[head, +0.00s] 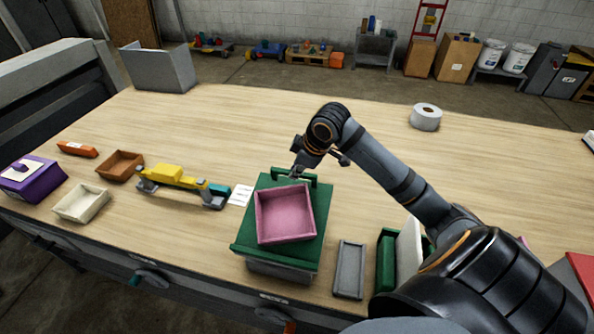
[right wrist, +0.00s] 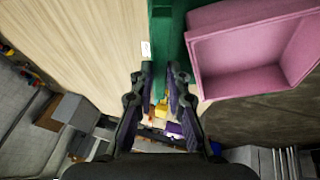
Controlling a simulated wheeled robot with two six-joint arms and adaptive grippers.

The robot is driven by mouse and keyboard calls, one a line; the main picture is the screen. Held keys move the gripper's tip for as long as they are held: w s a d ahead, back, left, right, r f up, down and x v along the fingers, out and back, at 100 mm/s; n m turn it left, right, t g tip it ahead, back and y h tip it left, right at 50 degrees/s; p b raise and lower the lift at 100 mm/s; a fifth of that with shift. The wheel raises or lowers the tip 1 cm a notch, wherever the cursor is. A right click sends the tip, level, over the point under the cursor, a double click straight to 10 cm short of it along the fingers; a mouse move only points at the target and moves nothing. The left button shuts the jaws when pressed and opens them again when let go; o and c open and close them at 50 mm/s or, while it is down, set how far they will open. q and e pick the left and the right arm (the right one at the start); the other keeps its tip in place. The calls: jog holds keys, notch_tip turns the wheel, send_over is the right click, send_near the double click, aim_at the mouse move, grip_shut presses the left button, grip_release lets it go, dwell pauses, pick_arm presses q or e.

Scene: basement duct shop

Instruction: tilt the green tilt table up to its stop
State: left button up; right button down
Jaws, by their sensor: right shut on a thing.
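The green tilt table (head: 248,222) stands near the front edge of the bench on a grey base (head: 283,270). An open, empty pink tray (head: 286,213) sits on its plate, and the tray also shows in the right wrist view (right wrist: 250,70). I cannot tell how far the plate is tilted. A green handle bar (head: 312,179) rises at the plate's far edge. My right gripper (head: 297,173) is at this bar, its fingers (right wrist: 161,88) closed around the green handle. My left gripper is not in view.
A grey tray (head: 349,269) and a green-and-white object (head: 408,255) stand right of the table. Left are a yellow-and-grey device (head: 180,182), a brown tray (head: 122,164) and a cream tray (head: 82,203). The bench behind is mostly clear, with a white roll (head: 426,117).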

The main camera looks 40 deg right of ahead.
jog(key=shift+s+a+r+p, duration=0.3)
jog(key=shift+a+r+p, duration=0.1)
jog(key=shift+r, duration=0.15)
jog(key=shift+s+a+r+p, duration=0.3)
jog(key=shift+r+p, duration=0.1)
jog(key=shift+r, duration=0.1)
jog(key=c, duration=1.4)
grip_release()
jog(key=shift+o, duration=0.4)
jog(key=shift+s+a+r, duration=0.1)
jog(key=shift+r, duration=0.05)
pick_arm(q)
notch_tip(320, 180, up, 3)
pick_arm(e)
notch_tip(320, 180, up, 10)
jog(key=shift+a, duration=0.1)
